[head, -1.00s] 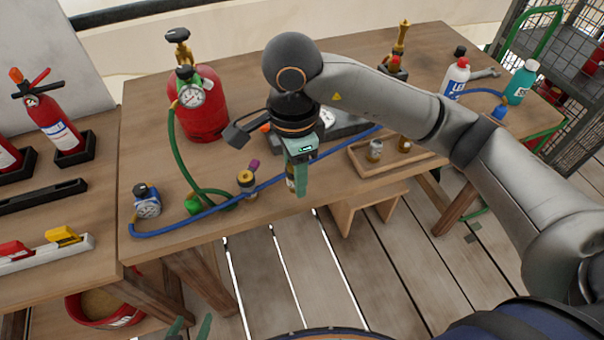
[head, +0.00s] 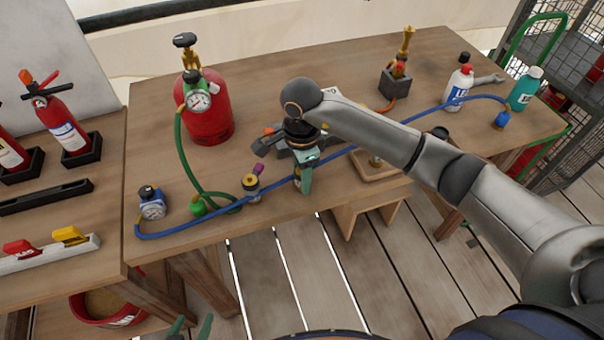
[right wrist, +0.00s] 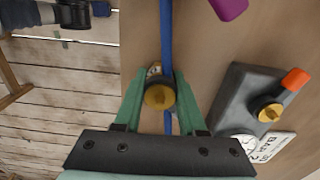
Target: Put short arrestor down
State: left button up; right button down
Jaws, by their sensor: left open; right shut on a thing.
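My right gripper (head: 305,183) is shut on the short arrestor, a small fitting with a round brass top, seen in the right wrist view (right wrist: 159,97) between the green fingers (right wrist: 162,104). In the head view the fingers mostly hide the arrestor, at the front part of the bench beside the blue hose (head: 340,152). In the wrist view the hose runs behind the arrestor. I cannot tell whether its base touches the bench top. My left gripper (head: 190,328) is open and empty at the bottom edge of the head view.
A brass fitting with a purple part (head: 251,186) stands left of my right gripper. A grey block with an orange-tipped valve (right wrist: 245,100) lies close to the right. A wooden tray (head: 385,177) is partly behind my arm.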

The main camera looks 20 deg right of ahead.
jog(key=shift+f, duration=0.1)
jog(key=shift+f+b, duration=0.15)
jog(key=shift+b, duration=0.15)
jog(key=shift+c, duration=2.4)
grip_release()
jog(key=shift+r+p, duration=0.25)
jog(key=shift+p, duration=0.05)
jog(key=shift+r, duration=0.3)
notch_tip(320, 180, up, 12)
jog(key=shift+f+b, duration=0.25)
jog(key=shift+b, duration=0.1)
